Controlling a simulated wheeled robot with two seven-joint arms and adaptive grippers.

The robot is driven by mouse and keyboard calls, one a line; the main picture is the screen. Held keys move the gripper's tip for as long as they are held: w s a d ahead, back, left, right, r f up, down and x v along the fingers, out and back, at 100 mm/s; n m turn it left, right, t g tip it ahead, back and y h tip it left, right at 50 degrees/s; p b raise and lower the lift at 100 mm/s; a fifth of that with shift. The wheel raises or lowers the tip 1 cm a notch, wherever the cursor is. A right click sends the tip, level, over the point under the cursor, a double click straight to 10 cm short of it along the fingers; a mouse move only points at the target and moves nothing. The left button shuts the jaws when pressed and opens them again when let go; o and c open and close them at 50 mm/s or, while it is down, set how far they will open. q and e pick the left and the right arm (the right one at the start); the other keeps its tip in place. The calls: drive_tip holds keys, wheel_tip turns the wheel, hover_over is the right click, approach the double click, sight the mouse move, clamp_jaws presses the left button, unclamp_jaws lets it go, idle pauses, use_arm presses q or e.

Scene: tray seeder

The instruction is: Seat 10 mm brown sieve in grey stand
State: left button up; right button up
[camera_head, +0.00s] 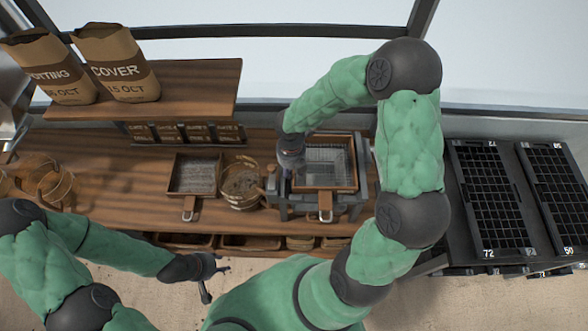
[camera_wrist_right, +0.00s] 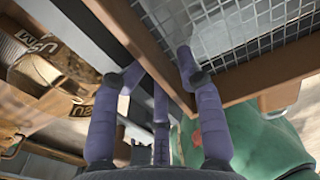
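The brown wood-framed sieve (camera_head: 325,188) with square wire mesh is over the grey stand (camera_head: 283,203), its handle toward the front. It looks level and roughly lined up with the stand; I cannot tell whether it rests fully down in it. My right gripper (camera_head: 287,163) is at the sieve's left side. In the right wrist view, the fingers of this gripper (camera_wrist_right: 160,72) are on both sides of the sieve's wooden wall (camera_wrist_right: 148,45), closed on it. My left gripper (camera_head: 213,283) is empty, fingers apart, in front of the bench.
Paper bags (camera_head: 118,65) stand on a shelf. Black cell trays (camera_head: 485,200) are at right.

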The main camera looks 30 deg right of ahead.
drive_tip(key=r, duration=0.4)
drive_tip(key=a+r, duration=0.1)
drive_tip(key=r, duration=0.1)
drive_tip(key=shift+w+r, duration=0.25)
drive_tip(key=shift+r, duration=0.15)
use_arm(q)
drive_tip(key=shift+a, duration=0.25)
use_arm(e)
drive_tip(key=r, duration=0.3)
drive_tip(key=d+r, duration=0.1)
drive_tip(key=r, duration=0.1)
drive_tip(key=shift+s, duration=0.2)
